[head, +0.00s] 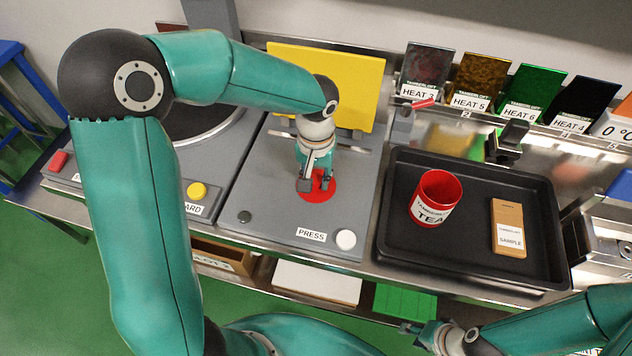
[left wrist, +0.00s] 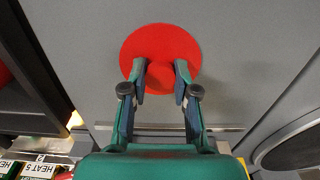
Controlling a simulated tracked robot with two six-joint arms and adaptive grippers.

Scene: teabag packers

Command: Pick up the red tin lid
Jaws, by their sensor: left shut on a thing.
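The red tin lid (head: 319,191) is a flat red disc with a small knob, at the grey press station. My left gripper (head: 315,182) is above it with the fingers pointing down, shut on the lid's knob. In the left wrist view the lid (left wrist: 160,42) shows beyond the fingertips (left wrist: 163,76), which sit on either side of the knob. Whether the lid touches the grey surface or is slightly above it, I cannot tell. My right gripper (head: 408,328) is low at the bottom right, away from the lid; its jaw opening is unclear.
A black tray (head: 385,238) on the right holds an open red TEA tin (head: 436,198) and a brown sample packet (head: 508,226). A yellow panel (head: 350,85) stands behind the press station. A white button (head: 346,239) is in front. Several labelled heat samples line the back.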

